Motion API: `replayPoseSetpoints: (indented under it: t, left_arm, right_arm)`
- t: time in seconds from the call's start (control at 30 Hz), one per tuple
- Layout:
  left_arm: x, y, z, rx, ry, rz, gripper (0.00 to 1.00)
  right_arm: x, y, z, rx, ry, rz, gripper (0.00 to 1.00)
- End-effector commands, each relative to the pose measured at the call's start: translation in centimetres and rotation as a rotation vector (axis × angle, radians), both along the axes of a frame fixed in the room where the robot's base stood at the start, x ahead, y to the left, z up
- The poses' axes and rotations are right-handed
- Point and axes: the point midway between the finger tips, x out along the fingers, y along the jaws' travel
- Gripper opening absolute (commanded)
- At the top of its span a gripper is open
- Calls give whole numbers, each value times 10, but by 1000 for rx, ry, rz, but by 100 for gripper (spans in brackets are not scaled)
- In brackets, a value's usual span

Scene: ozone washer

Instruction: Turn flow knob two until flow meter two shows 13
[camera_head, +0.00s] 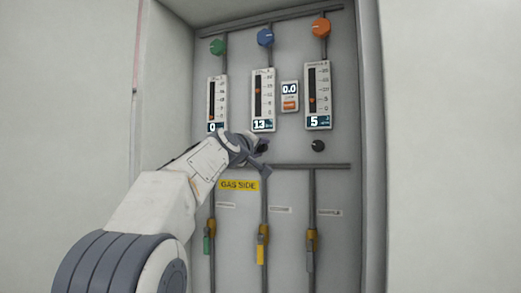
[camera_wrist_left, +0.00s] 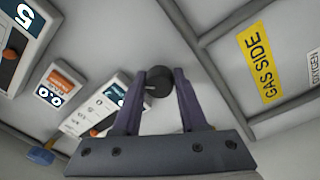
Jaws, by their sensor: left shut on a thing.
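Flow meter two (camera_head: 270,98) is the middle gauge on the grey panel. Flow knob two, a small black round knob (camera_wrist_left: 158,78), is just below that gauge. My left gripper (camera_wrist_left: 160,90) is shut on the knob, with one purple finger on each side. In the head view, the gripper (camera_head: 261,152) covers much of the knob. In the wrist view, the left finger hides part of the meter (camera_wrist_left: 110,112). My right gripper is in neither view.
The left meter (camera_head: 221,92) reads 0, the right meter (camera_head: 327,92) reads 5, and a small display (camera_head: 290,89) reads 0.0. Another black knob (camera_head: 318,146) is under the right meter. Pipes and yellow-fitted valves (camera_head: 263,232) run below; cabinet walls flank the panel.

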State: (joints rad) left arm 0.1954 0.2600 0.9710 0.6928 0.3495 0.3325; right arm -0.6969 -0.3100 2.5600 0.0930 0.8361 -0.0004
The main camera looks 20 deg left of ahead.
Motion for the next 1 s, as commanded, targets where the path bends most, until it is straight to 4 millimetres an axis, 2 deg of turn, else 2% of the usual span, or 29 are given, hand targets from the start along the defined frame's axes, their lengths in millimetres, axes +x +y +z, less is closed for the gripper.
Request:
replayPoseSetpoints:
  t: [0.17, 0.2, 0.27, 0.3, 0.67, 0.77, 1.0]
  left_arm:
    - [1, -1, -3, -1, 7, -3, 0]
    - [1, -1, -3, -2, 7, -3, 45]
    - [1, -1, -3, -2, 7, -3, 68]
    - [1, -1, -2, -2, 6, -3, 72]
    - [-5, 0, -2, -2, 1, -2, 72]
    - [-17, 0, -5, -1, 1, -1, 72]
    - [-66, 2, -9, -1, 0, 0, 72]
  right_arm:
    - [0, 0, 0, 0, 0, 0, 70]
    - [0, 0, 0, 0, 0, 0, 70]
    - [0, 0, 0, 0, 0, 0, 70]
    - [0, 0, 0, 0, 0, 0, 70]
    - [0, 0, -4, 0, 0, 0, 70]
    - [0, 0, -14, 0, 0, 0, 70]
    - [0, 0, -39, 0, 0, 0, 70]
